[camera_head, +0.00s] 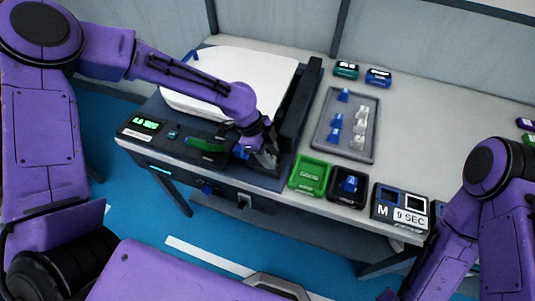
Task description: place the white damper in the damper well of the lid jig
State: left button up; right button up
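The lid jig (158,109) is a dark fixture on the left part of the bench, with a white toilet lid (255,68) lying on it. My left gripper (266,161) is low over the jig's front right corner, pointing down. Its fingers are small and partly hidden, so I cannot tell whether they hold a damper. A blue part (241,152) shows just left of the fingers. The damper well cannot be made out near the gripper. Several white dampers (361,124) lie in the grey tray (370,151), beside blue ones (335,129). My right gripper is out of view.
A green bin (309,176) and a black bin (347,199) with a blue part stand at the bench's front edge, beside a box labelled 9 SEC (400,208). Two small boxes (378,78) sit behind the tray.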

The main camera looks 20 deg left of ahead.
pick_arm(q)
jog(key=shift+s+a+f, duration=0.1)
jog(key=shift+s+f, duration=0.6)
jog(key=w+v, duration=0.1)
jog(key=v, duration=1.2)
jog(key=shift+d+r, duration=0.35)
